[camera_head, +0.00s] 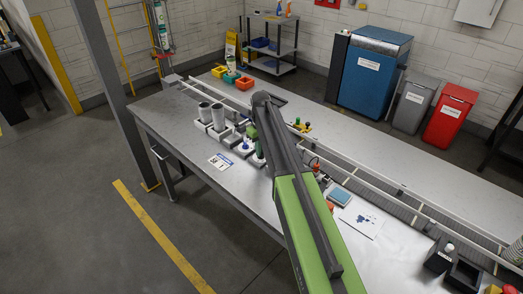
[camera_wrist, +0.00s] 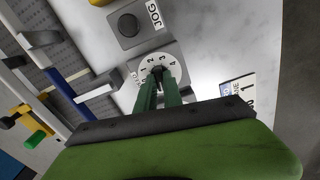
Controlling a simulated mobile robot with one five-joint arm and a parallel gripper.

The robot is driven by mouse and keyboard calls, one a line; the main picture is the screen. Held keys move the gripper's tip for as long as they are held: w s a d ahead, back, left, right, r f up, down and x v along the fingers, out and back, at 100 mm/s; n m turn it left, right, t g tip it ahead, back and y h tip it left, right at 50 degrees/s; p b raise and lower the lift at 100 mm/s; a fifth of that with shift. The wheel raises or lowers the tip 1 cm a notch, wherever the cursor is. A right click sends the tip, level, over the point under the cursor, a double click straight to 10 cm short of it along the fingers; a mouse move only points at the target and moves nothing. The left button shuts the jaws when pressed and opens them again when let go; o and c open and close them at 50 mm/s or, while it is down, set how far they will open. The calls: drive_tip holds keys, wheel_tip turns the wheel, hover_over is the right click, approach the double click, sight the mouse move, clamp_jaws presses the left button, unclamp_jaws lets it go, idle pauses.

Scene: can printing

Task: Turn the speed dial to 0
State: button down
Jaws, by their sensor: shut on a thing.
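The speed dial (camera_wrist: 151,63) is a round white face on a grey plate in the wrist view, with the numbers 1, 2, 3 and 4 legible around its upper edge. My gripper (camera_wrist: 158,78) has its two green fingers closed around the small dark knob at the middle of the dial. The fingers cover the lower part of the face, and the pointer cannot be read clearly. In the head view my green and black arm reaches over the workbench and hides the dial and fingertips.
A dark round button (camera_wrist: 128,25) labelled JOG sits beside the dial. A numbered card (camera_wrist: 238,91) lies on the bench to the right. In the head view, grey cylinders (camera_head: 218,117) stand left of my arm, and a railed conveyor (camera_head: 375,186) runs along the bench (camera_head: 190,148).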

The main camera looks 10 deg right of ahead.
drive_tip(key=c, duration=1.5)
unclamp_jaws()
wheel_tip(320, 180, up, 18)
drive_tip(key=p, duration=1.7)
drive_tip(key=shift+f+p, duration=0.2)
drive_tip(key=shift+p, duration=0.1)
drive_tip(key=shift+f, duration=0.1)
